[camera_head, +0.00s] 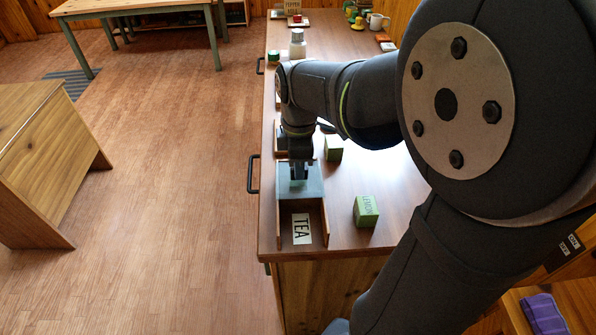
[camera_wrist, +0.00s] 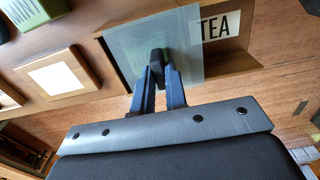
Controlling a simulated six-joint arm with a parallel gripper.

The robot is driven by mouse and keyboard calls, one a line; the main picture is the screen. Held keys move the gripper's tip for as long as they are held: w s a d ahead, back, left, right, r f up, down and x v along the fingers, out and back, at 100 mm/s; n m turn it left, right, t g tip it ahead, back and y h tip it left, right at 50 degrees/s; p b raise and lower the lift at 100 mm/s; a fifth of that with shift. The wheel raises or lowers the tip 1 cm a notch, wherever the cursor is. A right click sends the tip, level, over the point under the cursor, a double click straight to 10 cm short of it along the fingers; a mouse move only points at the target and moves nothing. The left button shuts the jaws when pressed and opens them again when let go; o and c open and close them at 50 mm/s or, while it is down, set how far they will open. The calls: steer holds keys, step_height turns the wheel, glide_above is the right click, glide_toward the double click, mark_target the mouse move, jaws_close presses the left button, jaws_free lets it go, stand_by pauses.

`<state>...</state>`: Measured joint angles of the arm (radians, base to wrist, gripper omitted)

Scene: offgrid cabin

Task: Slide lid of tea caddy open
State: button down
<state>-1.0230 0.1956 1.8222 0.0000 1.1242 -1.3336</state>
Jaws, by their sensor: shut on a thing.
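The tea caddy (camera_head: 325,222) is a shallow wooden box near the front left corner of the counter, with a white TEA label in its uncovered near part. Its blue-grey lid (camera_head: 315,178) covers the far part. In the wrist view the lid (camera_wrist: 122,62) lies flat beside the caddy's open part (camera_wrist: 235,62) with the label. My gripper (camera_head: 299,172) points down over the lid. In the wrist view my gripper (camera_wrist: 160,72) is shut on the lid's small dark knob (camera_wrist: 157,55). The fingers hide part of the knob.
A green lemon box (camera_head: 366,211) stands right of the caddy, and another green box (camera_head: 333,149) stands farther back. A wooden square with a pale middle (camera_wrist: 58,78) lies beyond the lid.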

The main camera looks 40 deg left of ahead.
steer(key=shift+s+d, duration=0.2)
stand_by(0.3)
steer(key=shift+s+d, duration=1.25)
steer(key=shift+s, duration=0.05)
steer(key=shift+s+d, duration=0.7)
steer(key=shift+d, duration=0.05)
stand_by(0.4)
